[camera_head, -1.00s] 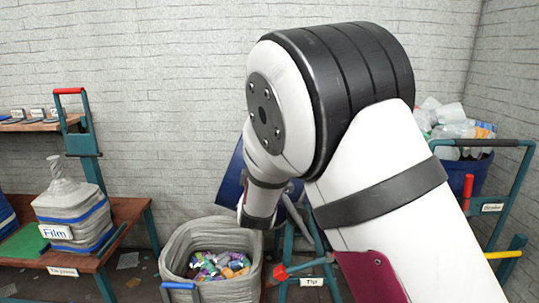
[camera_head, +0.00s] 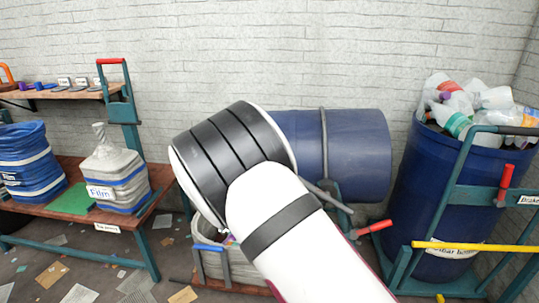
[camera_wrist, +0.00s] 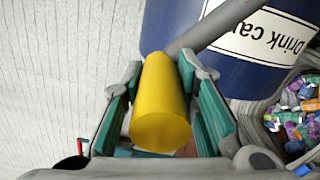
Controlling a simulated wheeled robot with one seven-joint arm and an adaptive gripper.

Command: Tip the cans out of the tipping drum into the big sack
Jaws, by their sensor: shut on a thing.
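The tipping drum (camera_head: 355,155) is dark blue and lies about level in the head view, its left end hidden behind my arm. In the wrist view the drum (camera_wrist: 245,65) shows a white "Drink cans" label. My gripper (camera_wrist: 162,80) is shut on the drum's yellow handle (camera_wrist: 160,118), on the end of a grey bar; the arm hides the gripper in the head view. The big sack (camera_head: 213,262) is grey and stands below the drum's left side, mostly hidden by my arm. Colourful cans (camera_wrist: 295,110) lie in the sack in the wrist view.
A red-handled lever (camera_head: 375,228) sticks out beside the drum stand. At right stands a blue barrel (camera_head: 415,190) of plastic bottles in a teal frame with a yellow bar (camera_head: 480,246). At left is a bench with a "Film" bag (camera_head: 118,180). Scraps litter the floor.

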